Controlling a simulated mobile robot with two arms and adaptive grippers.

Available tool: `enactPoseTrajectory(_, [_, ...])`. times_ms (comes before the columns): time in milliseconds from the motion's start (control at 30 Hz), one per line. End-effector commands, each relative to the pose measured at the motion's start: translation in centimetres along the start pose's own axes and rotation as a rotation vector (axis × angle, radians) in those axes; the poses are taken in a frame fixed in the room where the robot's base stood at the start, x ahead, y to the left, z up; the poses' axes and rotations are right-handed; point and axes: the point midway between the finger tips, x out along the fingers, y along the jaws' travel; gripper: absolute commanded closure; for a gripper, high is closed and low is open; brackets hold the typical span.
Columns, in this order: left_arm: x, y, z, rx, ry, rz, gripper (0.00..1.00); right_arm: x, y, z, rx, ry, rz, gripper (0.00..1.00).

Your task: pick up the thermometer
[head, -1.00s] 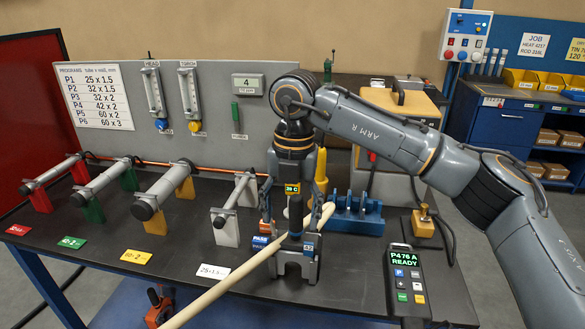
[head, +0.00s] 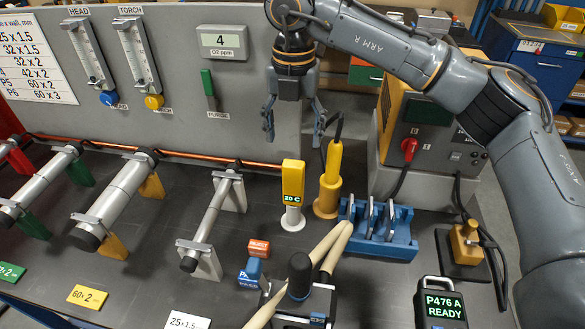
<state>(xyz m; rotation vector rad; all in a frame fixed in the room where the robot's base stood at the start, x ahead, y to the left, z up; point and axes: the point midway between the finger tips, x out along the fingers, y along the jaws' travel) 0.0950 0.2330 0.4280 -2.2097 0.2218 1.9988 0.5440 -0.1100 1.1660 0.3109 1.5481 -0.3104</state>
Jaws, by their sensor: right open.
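The thermometer (head: 293,184) is a yellow block with a small dark screen reading "20 C". It stands upright on a white round foot on the dark bench, near the middle of the head view. My right gripper (head: 293,139) hangs fingers-down, open and empty. Its fingertips appear just above the thermometer's top in the picture, one to each side of it, with no visible contact. How far the fingertips are from it in depth, I cannot tell. My left gripper is not in view.
A yellow torch-like tool (head: 331,176) stands close right of the thermometer. A blue rack (head: 385,232) is farther right. A black-topped grey device (head: 299,275) with beige hoses stands in front. A tube on stands (head: 212,220) lies left, and a grey panel (head: 180,30) rises behind.

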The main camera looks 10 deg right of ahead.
Motion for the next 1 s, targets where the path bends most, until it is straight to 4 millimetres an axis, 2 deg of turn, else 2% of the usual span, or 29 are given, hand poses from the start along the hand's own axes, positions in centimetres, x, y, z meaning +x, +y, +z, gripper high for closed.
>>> enactPoseTrajectory(33, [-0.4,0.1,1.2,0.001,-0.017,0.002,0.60,0.8,-0.1,0.0,0.001,0.005,-0.005,0.30])
enactPoseTrajectory(100, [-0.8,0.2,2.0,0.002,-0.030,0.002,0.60,2.1,-0.2,-0.1,0.000,0.006,-0.005,0.30])
enactPoseTrajectory(200, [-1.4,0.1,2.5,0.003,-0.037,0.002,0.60,4.1,-0.1,-0.1,0.000,0.006,-0.005,0.30])
enactPoseTrajectory(400, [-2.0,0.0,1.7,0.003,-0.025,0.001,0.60,7.2,-0.1,0.0,0.001,0.004,-0.004,0.30])
enactPoseTrajectory(567, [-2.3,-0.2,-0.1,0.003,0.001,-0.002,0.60,8.2,-0.1,0.1,0.001,0.002,-0.003,0.30])
enactPoseTrajectory(667, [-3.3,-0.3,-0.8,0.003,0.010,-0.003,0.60,9.1,0.0,0.2,0.001,0.005,-0.004,0.30])
enactPoseTrajectory(833, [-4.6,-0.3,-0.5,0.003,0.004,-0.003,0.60,11.8,0.1,0.5,0.000,0.004,-0.004,0.30])
enactPoseTrajectory(1000, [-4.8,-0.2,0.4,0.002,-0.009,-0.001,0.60,13.2,0.2,0.5,0.000,0.002,-0.002,0.30])
